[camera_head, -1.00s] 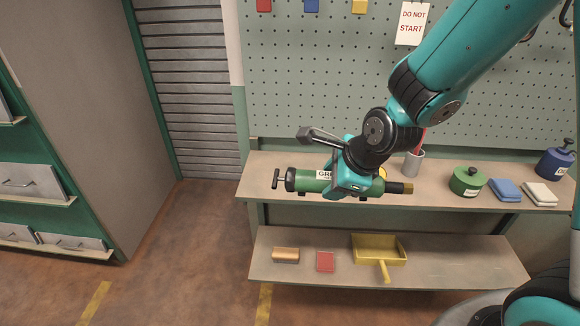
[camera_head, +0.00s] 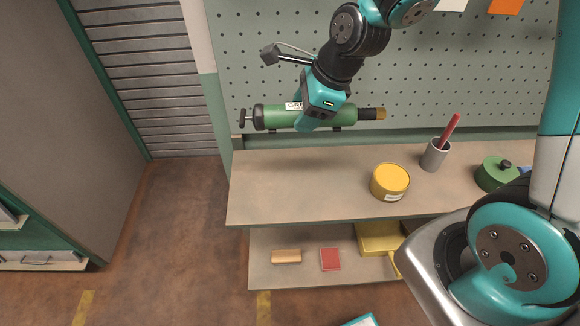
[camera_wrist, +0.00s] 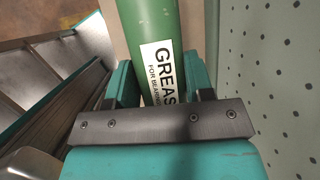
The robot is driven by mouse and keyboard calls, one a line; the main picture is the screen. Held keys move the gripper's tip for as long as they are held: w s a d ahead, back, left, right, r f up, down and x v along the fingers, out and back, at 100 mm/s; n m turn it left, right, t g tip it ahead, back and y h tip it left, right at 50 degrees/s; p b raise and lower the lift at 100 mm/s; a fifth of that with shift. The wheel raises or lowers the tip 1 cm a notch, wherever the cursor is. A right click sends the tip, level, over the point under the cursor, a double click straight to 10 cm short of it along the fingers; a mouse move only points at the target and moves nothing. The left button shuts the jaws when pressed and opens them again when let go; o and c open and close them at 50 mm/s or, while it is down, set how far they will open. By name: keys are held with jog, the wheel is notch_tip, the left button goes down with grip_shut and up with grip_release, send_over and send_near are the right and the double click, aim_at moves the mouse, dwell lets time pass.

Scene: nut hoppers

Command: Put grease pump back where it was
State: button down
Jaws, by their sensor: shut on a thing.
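The grease pump (camera_head: 338,117) is a green cylinder with a white label, a black T-handle at its left end and a dark and brass tip at its right. My gripper (camera_head: 306,120) is shut around its middle and holds it level, above the upper shelf and in front of the pegboard. In the wrist view the green barrel (camera_wrist: 151,22) and its "GREASE" label sit between the two teal fingers (camera_wrist: 160,88). Whether the pump touches the pegboard or any holder there I cannot tell.
The upper shelf (camera_head: 290,185) is clear on its left. A yellow tin (camera_head: 390,181), a grey cup (camera_head: 435,156) with a red stick and a green pot (camera_head: 496,174) stand on its right. The lower shelf (camera_head: 300,276) holds a yellow dustpan (camera_head: 380,238) and small items. The pegboard (camera_head: 270,55) rises behind.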

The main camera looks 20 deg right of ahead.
jog(key=shift+w+f, duration=0.25)
jog(key=shift+f, duration=0.05)
notch_tip(320, 180, down, 19)
jog(key=shift+a+f+p, duration=0.1)
jog(key=shift+f+p, duration=0.05)
jog(key=shift+p, duration=1.1)
jog(key=shift+f, duration=0.1)
jog(key=c, duration=0.5)
grip_release()
